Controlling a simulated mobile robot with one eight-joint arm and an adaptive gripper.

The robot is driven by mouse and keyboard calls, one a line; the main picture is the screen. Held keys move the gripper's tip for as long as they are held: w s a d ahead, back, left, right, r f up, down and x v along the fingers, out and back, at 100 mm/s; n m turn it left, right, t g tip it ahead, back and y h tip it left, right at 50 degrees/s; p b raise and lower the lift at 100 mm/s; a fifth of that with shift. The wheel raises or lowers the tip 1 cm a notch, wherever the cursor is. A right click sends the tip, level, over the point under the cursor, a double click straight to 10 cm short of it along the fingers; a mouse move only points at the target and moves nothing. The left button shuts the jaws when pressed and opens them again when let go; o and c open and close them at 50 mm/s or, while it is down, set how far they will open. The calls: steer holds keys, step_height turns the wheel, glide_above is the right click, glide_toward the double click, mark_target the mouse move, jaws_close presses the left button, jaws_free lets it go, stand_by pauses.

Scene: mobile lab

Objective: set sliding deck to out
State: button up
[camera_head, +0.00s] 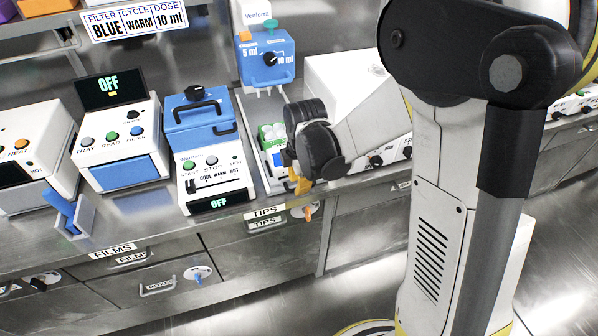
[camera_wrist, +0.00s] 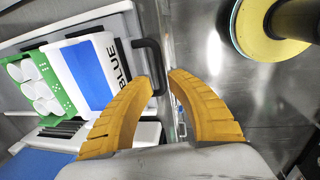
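The sliding deck (camera_wrist: 154,131) belongs to the blue and white Ventorra unit (camera_head: 265,62) on the bench. In the wrist view it carries a green rack (camera_wrist: 57,80) with white round parts and a white and blue block labelled BLUE (camera_wrist: 88,75). A black bar handle (camera_wrist: 153,52) stands at the deck's edge. My gripper (camera_wrist: 161,82) has its yellow fingertips on either side of the handle's lower part; whether both press on it is unclear. In the head view my wrist partly hides the deck (camera_head: 276,181), and the fingertips (camera_head: 299,184) are at its front right.
A blue-topped device with an OFF display (camera_head: 208,150) stands left of the deck. A white instrument (camera_head: 340,85) is behind my wrist. Drawers labelled TIPS (camera_head: 265,218) and FILMS (camera_head: 125,257) lie below the bench edge. Open floor (camera_head: 555,265) is at right.

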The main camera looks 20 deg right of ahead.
step_height(320, 180, up, 10)
steer(key=s, duration=0.2)
steer(key=shift+r, duration=0.2)
steer(key=s+r+m+t, duration=0.2)
steer(key=s+r+m, duration=0.1)
steer(key=s+m, duration=0.4)
steer(key=s+d+r+m+t, duration=0.1)
steer(key=s+r+m+t, duration=0.2)
steer(key=s+m, duration=0.4)
steer(key=shift+r+m, duration=0.15)
steer(key=shift+m, duration=1.95)
steer(key=shift+d, duration=0.1)
